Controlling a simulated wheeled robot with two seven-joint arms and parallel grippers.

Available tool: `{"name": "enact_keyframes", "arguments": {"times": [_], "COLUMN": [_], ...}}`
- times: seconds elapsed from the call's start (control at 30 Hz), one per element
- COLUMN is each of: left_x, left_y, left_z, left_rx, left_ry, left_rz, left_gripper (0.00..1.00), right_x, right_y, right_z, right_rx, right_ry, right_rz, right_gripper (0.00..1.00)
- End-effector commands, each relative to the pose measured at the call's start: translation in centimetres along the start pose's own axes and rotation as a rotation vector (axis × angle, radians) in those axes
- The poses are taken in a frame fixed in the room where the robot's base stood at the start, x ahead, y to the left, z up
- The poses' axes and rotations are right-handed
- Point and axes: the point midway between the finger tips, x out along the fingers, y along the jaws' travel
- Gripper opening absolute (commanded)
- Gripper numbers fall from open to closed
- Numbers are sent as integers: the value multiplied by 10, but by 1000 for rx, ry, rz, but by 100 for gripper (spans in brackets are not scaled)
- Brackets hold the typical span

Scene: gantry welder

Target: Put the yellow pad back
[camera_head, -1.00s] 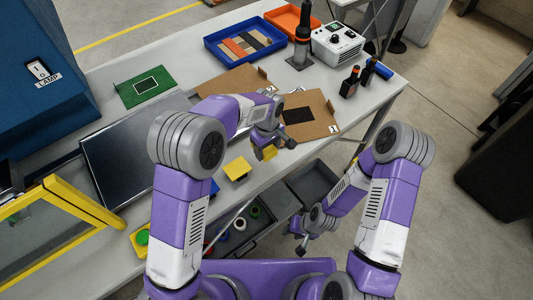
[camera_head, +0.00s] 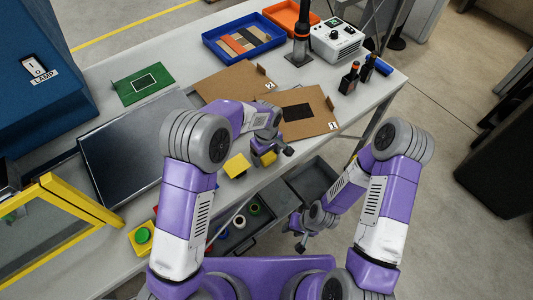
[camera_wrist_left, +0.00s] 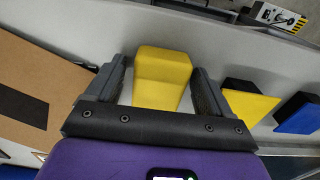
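A yellow pad (camera_wrist_left: 163,75) stands between the fingers of my left gripper (camera_wrist_left: 160,82) in the left wrist view. The fingers are apart, with a narrow gap beside the pad on the left; contact on the right is unclear. In the head view this pad (camera_head: 266,158) shows partly under my left gripper (camera_head: 275,153), near the table's front edge. A second yellow pad (camera_head: 236,166) lies just left of it, and also shows in the wrist view (camera_wrist_left: 250,102). My right gripper (camera_head: 301,243) hangs low in front of the table; its fingers are too small to read.
A blue pad (camera_wrist_left: 298,114) lies beyond the second yellow pad. Cardboard pieces (camera_head: 310,121), a dark panel (camera_head: 125,150) and a green plate (camera_head: 145,85) lie on the table. Open grey drawers (camera_head: 313,178) stick out below the front edge. A yellow frame (camera_head: 85,200) stands at left.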

Motion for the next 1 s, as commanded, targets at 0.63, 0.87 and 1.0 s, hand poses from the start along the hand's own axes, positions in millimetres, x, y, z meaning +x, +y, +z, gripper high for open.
{"name": "enact_keyframes", "arguments": {"times": [0.63,0.87,1.0], "left_x": [-50,-97,-115], "left_y": [1,0,0], "left_z": [-1,0,0], "left_rx": [0,-1,0], "left_ry": [3,2,1], "left_rz": [5,3,2], "left_gripper": [88,88,88], "right_x": [-6,-10,-12], "right_y": [-2,-4,-4], "right_z": [0,0,1], "right_rx": [0,0,0], "right_ry": [0,0,0], "right_rz": [0,0,0], "right_gripper": [39,39,39]}}
